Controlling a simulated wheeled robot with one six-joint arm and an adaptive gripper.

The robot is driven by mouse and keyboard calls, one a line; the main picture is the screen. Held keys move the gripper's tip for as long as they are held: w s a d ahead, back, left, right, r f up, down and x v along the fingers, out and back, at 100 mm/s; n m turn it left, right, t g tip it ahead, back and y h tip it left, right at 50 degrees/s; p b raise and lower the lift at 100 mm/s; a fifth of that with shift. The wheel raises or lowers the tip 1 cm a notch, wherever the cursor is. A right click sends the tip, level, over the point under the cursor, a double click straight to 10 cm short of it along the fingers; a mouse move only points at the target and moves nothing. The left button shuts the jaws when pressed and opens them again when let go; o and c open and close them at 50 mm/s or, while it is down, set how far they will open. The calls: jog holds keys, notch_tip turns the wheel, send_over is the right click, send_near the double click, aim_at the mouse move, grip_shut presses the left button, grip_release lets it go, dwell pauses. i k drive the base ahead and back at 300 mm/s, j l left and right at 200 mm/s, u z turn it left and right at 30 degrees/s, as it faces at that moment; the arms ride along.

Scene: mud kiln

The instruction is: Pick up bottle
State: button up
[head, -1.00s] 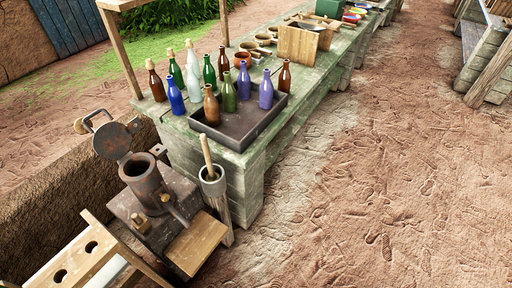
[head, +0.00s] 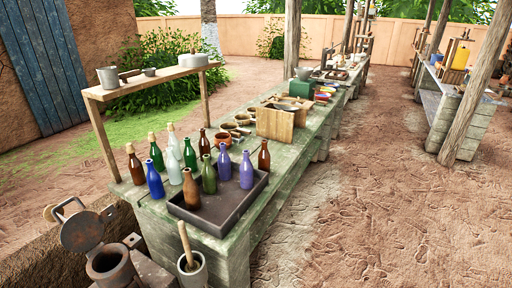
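Several glass bottles stand upright at the near end of a long, worn green bench (head: 296,160). A dark shallow tray (head: 222,218) holds a light brown bottle (head: 191,190), a green bottle (head: 209,176), a purple bottle (head: 246,171), another purple bottle (head: 224,164) and a dark brown bottle (head: 264,158). Left of the tray stand a blue bottle (head: 154,181), a clear bottle (head: 174,170), a brown bottle (head: 136,166) and green bottles, one of them a dark green bottle (head: 190,155). Some have cork-coloured tops. My gripper is not in view.
A wooden shelf (head: 160,80) on posts rises over the bench's left side. A wooden box (head: 275,123) and small clay bowls stand behind the bottles. A metal pot with hinged lid (head: 82,232) and a mortar (head: 192,272) stand in front. Dirt ground (head: 380,220) to the right is clear.

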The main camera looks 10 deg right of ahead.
aim_at(264, 156)
jog(key=i+l, duration=1.3)
jog(key=i, duration=0.65)
jog(key=j, duration=0.1)
jog(key=u, duration=0.05)
